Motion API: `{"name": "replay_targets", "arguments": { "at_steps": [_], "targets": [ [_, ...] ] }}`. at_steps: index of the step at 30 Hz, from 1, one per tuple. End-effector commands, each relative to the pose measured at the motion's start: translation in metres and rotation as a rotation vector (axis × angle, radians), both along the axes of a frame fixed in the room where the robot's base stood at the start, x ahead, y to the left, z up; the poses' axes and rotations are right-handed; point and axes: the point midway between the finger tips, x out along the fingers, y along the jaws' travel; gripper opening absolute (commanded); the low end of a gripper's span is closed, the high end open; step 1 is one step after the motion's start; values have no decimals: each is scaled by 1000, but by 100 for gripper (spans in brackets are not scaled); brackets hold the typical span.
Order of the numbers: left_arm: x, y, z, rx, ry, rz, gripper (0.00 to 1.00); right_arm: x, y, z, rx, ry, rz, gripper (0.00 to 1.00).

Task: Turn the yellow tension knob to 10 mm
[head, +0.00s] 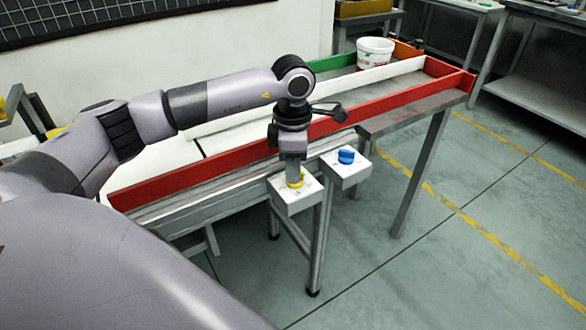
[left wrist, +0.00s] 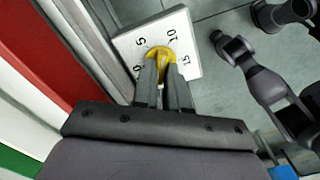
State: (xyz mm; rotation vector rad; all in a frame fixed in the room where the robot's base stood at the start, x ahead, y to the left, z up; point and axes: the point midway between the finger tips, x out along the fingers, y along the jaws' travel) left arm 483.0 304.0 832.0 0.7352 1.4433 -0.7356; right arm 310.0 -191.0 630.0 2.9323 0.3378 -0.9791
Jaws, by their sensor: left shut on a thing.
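The yellow tension knob (head: 295,181) sits on top of a white box (head: 297,202) at the near side of the red-walled line. In the left wrist view the yellow knob (left wrist: 160,53) shows between my fingertips, on a white dial plate (left wrist: 126,47) marked 0, 5, 10 and 15. My left gripper (head: 294,176) points straight down and is shut on the knob. In the left wrist view the fingers (left wrist: 163,82) clasp the knob from both sides. They hide part of it, and I cannot tell which mark it points to. My right gripper is out of view.
A blue knob (head: 346,156) on a second white box (head: 347,174) stands close to the right. A red wall (head: 240,147) runs just behind both boxes. A white bucket (head: 375,52) stands far back. The floor at right is clear.

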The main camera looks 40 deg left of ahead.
Motion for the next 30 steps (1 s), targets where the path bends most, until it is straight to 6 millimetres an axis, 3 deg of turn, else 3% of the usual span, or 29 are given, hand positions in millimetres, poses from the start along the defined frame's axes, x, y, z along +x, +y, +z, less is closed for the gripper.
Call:
{"name": "replay_targets", "arguments": {
  "at_steps": [12,30],
  "targets": [
    [1,1,0,1,1,-228,0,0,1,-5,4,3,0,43],
    [1,1,1,0,-1,-272,0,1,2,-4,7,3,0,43]
  ]
}}
